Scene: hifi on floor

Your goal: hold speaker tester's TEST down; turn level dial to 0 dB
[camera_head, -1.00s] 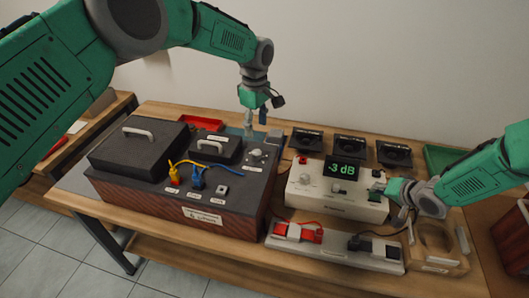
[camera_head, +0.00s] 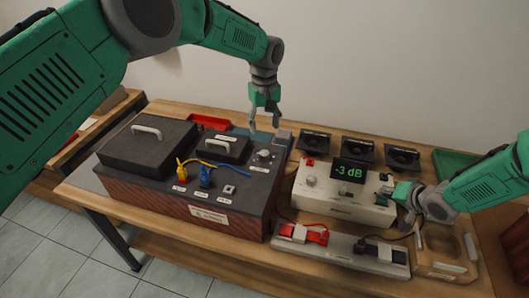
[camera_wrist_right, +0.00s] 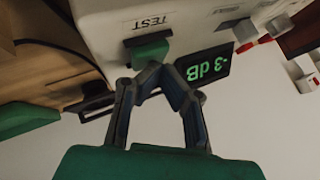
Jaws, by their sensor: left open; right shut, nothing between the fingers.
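The white speaker tester (camera_head: 337,206) stands on the bench, its display (camera_head: 350,172) reading -3 dB in green. It has a pale knob (camera_head: 311,181). The TEST button is a green block (camera_wrist_right: 149,52) under its TEST label in the right wrist view. My right gripper (camera_wrist_right: 158,72) is shut with its fingertips at this button, apparently touching it; how far it is pressed I cannot tell. A second dial (camera_head: 264,155) sits on the dark-topped box to the left; its lettering is too small to read. My left gripper (camera_head: 264,122) is open and empty above and behind that dial.
The dark-topped box (camera_head: 225,218) carries black handled blocks and yellow and blue plugs (camera_head: 204,176). Black units (camera_head: 358,149) line the back. A pale strip with red and black clips (camera_head: 340,249) lies in front. A wooden holder (camera_head: 442,250) is at the right.

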